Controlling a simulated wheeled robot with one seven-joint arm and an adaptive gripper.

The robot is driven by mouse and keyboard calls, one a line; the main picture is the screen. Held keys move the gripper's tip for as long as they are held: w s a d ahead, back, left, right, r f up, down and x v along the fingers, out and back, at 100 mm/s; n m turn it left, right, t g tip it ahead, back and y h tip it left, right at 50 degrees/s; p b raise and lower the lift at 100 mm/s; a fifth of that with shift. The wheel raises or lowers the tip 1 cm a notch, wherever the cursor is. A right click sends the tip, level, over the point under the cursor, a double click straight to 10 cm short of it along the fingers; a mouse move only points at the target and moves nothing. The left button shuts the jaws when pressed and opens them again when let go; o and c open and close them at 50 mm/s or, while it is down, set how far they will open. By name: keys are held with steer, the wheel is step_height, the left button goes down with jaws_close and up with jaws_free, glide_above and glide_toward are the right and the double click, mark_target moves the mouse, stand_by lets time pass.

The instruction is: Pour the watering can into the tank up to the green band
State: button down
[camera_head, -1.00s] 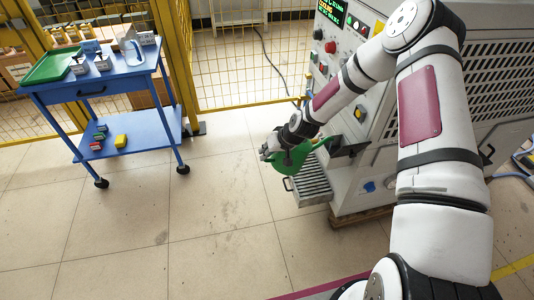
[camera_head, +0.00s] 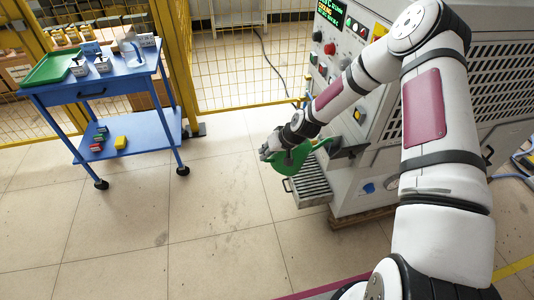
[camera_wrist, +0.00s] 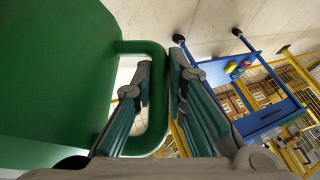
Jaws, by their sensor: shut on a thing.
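The green watering can (camera_head: 284,163) is held in the air in front of the grey machine, its spout pointing right toward a dark opening on the machine's front (camera_head: 350,149). My gripper (camera_head: 270,149) is shut on the can's handle. In the wrist view the can's body (camera_wrist: 50,70) fills the left side, and the fingers of my gripper (camera_wrist: 158,75) close around the green handle loop (camera_wrist: 140,46). The can appears tilted in the head view. The tank's level and the green band cannot be made out, and any water stream is too small to tell.
A slatted grey tray (camera_head: 311,186) juts from the machine below the can. A blue trolley (camera_head: 105,88) with a green tray (camera_head: 50,67) and small items stands at the left by the yellow fence (camera_head: 235,104). The floor between is clear.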

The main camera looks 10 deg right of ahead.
steer(key=shift+w+d+r+m+y+p, duration=0.1)
steer(key=shift+d+r+y+p, duration=0.2)
steer(key=shift+r, duration=0.65)
steer(key=shift+w+d+r+m+y+p, duration=0.1)
steer(key=shift+d+r+y, duration=0.25)
steer(key=shift+r, duration=0.65)
steer(key=shift+w+d+r+m+y+p, duration=0.15)
steer(key=shift+r+y, duration=0.3)
steer(key=shift+r, duration=0.5)
stand_by(5.1)
